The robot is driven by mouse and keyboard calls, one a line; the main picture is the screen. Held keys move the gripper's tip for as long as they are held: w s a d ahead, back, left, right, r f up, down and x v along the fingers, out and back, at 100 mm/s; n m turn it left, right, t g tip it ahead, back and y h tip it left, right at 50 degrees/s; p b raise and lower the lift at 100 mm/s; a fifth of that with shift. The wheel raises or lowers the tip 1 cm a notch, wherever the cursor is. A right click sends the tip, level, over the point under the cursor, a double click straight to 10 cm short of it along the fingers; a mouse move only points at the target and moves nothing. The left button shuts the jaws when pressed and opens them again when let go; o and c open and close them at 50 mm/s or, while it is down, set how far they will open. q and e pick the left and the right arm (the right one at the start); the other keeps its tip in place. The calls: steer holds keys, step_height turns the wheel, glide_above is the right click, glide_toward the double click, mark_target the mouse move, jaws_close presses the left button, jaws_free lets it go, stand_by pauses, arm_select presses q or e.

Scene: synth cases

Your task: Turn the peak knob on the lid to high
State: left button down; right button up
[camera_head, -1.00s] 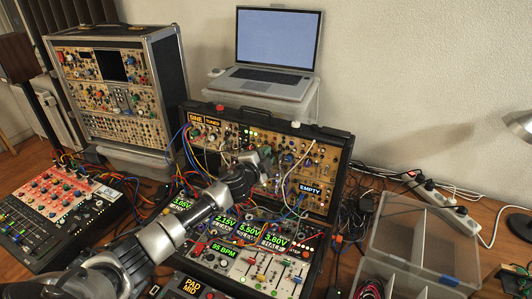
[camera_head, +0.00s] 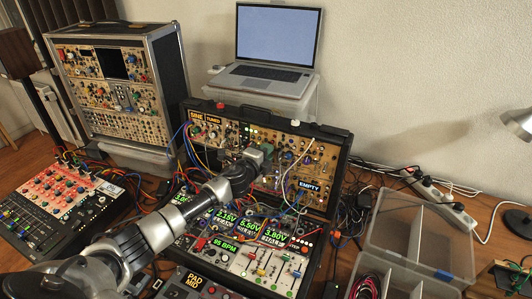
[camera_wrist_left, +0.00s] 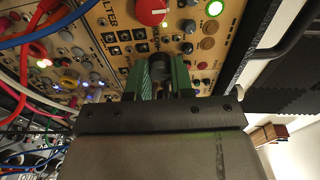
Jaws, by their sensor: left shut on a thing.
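The open synth case's lid (camera_head: 222,148) stands upright at the back of its base and carries a gold panel full of knobs, jacks and cables. My left gripper (camera_head: 264,150) reaches in from the lower left and meets the middle of this panel. In the left wrist view, the green fingertips of my left gripper (camera_wrist_left: 168,75) are shut on a small dark knob (camera_wrist_left: 157,62) on the lid panel. The fingers hide much of this knob, and I cannot read a peak label or its pointer. A large red knob (camera_wrist_left: 152,10) sits beyond it. My right gripper is out of view.
Patch cables cross the panel left of my gripper, including an orange cable (camera_wrist_left: 42,22). The case base holds lit displays and sliders (camera_head: 262,265). A laptop (camera_head: 275,45) stands behind, a second synth case (camera_head: 160,70) at left, and a clear box (camera_head: 420,230) at right.

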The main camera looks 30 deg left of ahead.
arm_select(q)
steer(key=shift+f, duration=0.1)
steer(key=c, duration=1)
jaws_free()
steer(key=shift+s, duration=0.1)
steer(key=shift+s+a+r+b, duration=0.1)
steer(key=shift+s+r+b, duration=0.15)
steer(key=shift+s, duration=1.5)
steer(key=shift+s+a+r+b, duration=0.15)
steer(key=shift+s+b, duration=0.15)
steer(key=shift+s, duration=1.5)
steer(key=shift+s+r+b, duration=0.2)
steer(key=shift+s+b, duration=0.05)
steer(key=shift+s, duration=1.5)
